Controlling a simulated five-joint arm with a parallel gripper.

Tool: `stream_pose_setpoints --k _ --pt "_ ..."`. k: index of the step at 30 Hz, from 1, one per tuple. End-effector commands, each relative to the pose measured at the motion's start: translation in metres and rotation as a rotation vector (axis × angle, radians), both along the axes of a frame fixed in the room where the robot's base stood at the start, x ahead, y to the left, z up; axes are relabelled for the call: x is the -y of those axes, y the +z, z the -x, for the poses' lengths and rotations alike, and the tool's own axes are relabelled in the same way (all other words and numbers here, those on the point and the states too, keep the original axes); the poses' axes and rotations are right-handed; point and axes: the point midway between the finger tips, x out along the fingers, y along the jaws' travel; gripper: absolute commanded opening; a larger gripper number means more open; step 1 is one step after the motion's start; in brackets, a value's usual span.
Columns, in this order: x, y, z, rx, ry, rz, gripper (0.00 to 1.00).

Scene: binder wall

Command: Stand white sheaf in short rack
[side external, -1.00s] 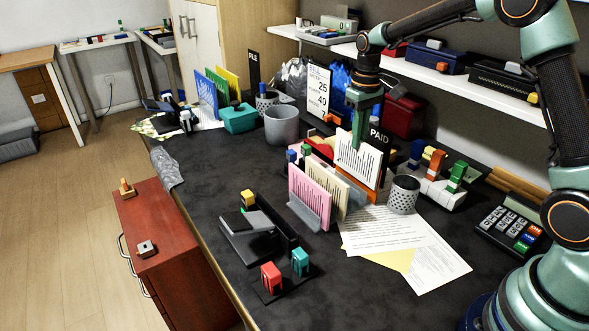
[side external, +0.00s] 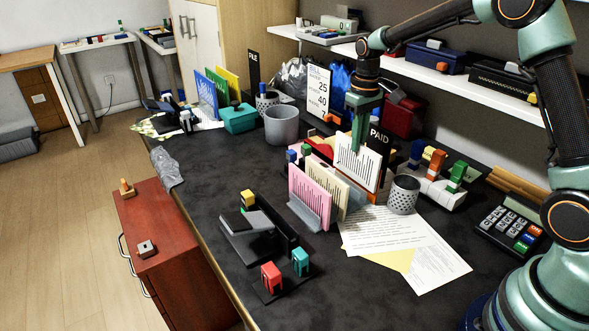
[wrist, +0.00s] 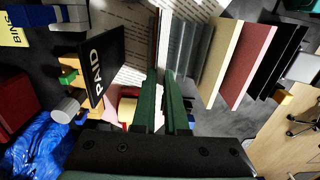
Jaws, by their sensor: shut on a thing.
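A white sheaf (side external: 357,165) with dark lines on its face stands upright in my gripper (side external: 357,147), which is shut on its top edge. In the wrist view the green fingers of my gripper (wrist: 164,78) close on the sheaf's thin edge. The sheaf is at the right end of a row with a pink sheaf (side external: 308,196) and a cream sheaf (side external: 329,187). These stand in a grey rack (side external: 302,216), whose foot shows in front. I cannot tell whether the white sheaf's lower edge touches the rack.
A black PAID sign (side external: 379,140) stands close behind the white sheaf. A mesh cup (side external: 404,194) is just to its right, with loose papers (side external: 405,246) in front. A black tray (side external: 255,235) is at the left. The left middle of the desk is clear.

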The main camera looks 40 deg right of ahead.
Motion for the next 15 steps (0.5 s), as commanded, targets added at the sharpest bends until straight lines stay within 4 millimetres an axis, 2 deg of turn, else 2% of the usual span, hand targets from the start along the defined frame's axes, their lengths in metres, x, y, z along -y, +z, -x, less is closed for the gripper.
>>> stream_pose_setpoints --k 15 --pt "0.0 -0.012 0.0 0.001 0.0 0.0 0.0"
